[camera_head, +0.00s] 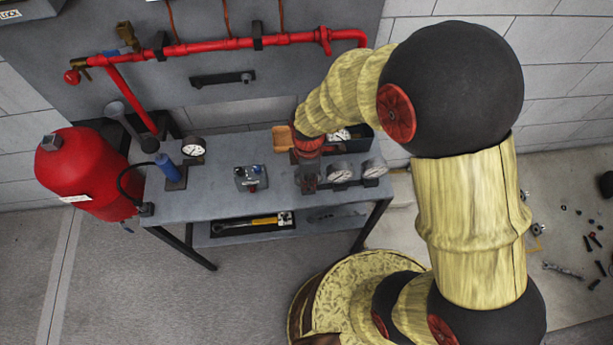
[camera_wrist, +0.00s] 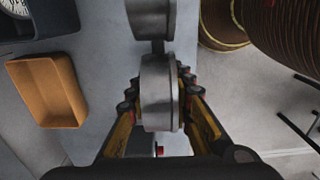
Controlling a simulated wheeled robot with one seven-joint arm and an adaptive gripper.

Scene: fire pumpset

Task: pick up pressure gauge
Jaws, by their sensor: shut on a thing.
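My gripper (camera_head: 314,176) is low over the right part of the grey workbench. In the wrist view its two fingers (camera_wrist: 160,92) are shut on the sides of a round grey pressure gauge (camera_wrist: 160,75). This gauge (camera_head: 340,171) shows a white dial in the head view, just right of the fingers. A second, similar gauge (camera_head: 374,168) stands beside it, and it also shows in the wrist view (camera_wrist: 151,18). I cannot tell whether the held gauge is clear of its support.
The workbench (camera_head: 215,205) also bears a dark bin (camera_head: 360,147) with a gauge (camera_head: 339,135), an orange tray (camera_wrist: 48,92), a small grey device (camera_head: 250,178) and a left gauge (camera_head: 193,147). A red tank (camera_head: 85,172) stands left. Red pipes (camera_head: 215,45) run behind.

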